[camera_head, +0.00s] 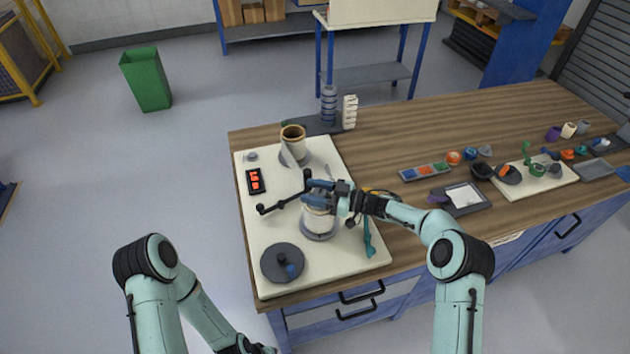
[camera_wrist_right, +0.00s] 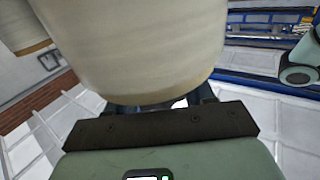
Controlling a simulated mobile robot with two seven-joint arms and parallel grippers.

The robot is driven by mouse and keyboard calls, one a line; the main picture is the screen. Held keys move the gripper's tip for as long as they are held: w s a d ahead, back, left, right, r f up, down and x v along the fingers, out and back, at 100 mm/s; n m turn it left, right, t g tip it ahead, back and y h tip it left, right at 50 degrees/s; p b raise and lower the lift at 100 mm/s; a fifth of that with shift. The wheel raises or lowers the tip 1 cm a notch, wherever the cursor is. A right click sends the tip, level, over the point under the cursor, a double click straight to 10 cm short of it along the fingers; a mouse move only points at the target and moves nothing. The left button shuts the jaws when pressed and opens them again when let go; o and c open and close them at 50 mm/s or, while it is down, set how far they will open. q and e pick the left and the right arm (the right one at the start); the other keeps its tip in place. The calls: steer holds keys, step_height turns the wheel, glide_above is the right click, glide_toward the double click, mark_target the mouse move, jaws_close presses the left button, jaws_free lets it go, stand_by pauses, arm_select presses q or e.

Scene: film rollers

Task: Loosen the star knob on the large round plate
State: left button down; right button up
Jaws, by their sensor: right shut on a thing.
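A large dark round plate (camera_head: 270,270) lies at the near left of the cream board (camera_head: 258,215). A small dark knob (camera_head: 281,258) stands near its middle, with a small blue part (camera_head: 291,271) beside it; the knob's shape is too small to make out. My right gripper (camera_head: 322,196) is shut on a cream roll (camera_head: 318,222), beyond the plate and to its right. The roll is upright over a grey round base. The roll (camera_wrist_right: 135,45) fills the middle of the right wrist view, between the fingers. My left arm hangs low, off the table; its gripper is mostly cut off at the bottom edge.
A black crank arm (camera_head: 281,205) lies left of the held roll. A second roll (camera_head: 294,145) stands at the back of the board, near a red-lit display (camera_head: 255,181). A teal tool (camera_head: 368,238) lies at the right. Bare wood (camera_head: 410,130) is free at the back.

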mark_target(313, 193)
steer(key=n+g, duration=0.2)
steer(key=g, duration=0.1)
steer(key=shift+y, duration=0.3)
steer(key=shift+s+n+g, duration=0.2)
steer(key=shift+n+g, duration=0.4)
steer(key=shift+g, duration=0.4)
steer(key=shift+s+n+g, duration=0.1)
steer(key=shift+n+g, duration=0.3)
steer(key=shift+g, duration=0.2)
steer(key=o, duration=1)
steer(key=shift+a, duration=0.1)
steer(key=shift+c, duration=0.2)
step_height(313, 193, up, 20)
